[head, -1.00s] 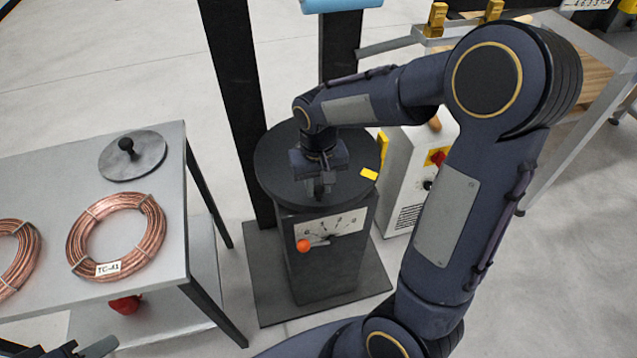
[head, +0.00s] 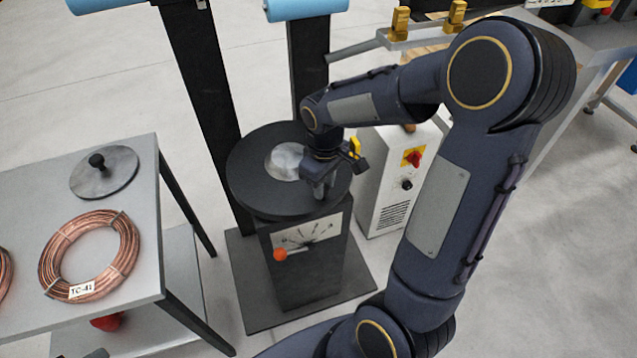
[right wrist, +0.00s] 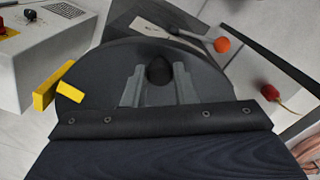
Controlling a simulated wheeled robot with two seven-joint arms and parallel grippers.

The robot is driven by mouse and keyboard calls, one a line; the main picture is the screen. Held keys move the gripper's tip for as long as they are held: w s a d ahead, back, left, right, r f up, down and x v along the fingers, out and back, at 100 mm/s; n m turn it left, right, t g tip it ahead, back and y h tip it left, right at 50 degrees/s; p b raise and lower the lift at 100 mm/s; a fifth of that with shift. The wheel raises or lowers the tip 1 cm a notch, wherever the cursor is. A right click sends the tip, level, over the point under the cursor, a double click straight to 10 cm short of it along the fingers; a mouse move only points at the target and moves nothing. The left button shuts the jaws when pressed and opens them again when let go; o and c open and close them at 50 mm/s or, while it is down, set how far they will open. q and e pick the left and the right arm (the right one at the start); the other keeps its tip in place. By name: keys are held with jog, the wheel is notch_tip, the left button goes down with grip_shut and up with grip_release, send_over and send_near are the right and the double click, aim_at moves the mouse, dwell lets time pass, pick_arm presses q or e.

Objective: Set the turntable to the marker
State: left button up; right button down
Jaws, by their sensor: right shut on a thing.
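The turntable (head: 245,180) is a dark round disc on a dark pedestal, with a pale patch (head: 285,161) at its middle. My right gripper (head: 320,192) is over the disc's right front part. In the right wrist view its fingers (right wrist: 158,90) are shut around a dark knob (right wrist: 158,68) on the disc. A yellow patch (right wrist: 71,92) lies at the disc's rim. The upright yellow marker (right wrist: 45,95) stands just beside it, with a small offset; it also shows in the head view (head: 356,147). Only a grey tip of my left gripper (head: 97,353) shows at the bottom edge.
The pedestal front has a white scale (head: 306,232) and an orange ball (head: 280,254). A grey table (head: 135,235) on the left bears copper coils (head: 58,240) and a round lid (head: 104,172). A white control box (head: 395,180) stands close on the right.

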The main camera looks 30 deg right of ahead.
jog(key=shift+w+d+n+p, duration=0.15)
jog(key=shift+d+n, duration=0.55)
jog(key=shift+d, duration=0.15)
jog(key=shift+w+d+n+p, duration=0.15)
jog(key=shift+d+n, duration=0.55)
jog(key=shift+d, duration=0.1)
jog(key=c, duration=1.2)
grip_release()
jog(key=shift+o, duration=0.2)
notch_tip(320, 180, up, 8)
jog(key=shift+p, duration=0.35)
jog(key=shift+f, duration=0.1)
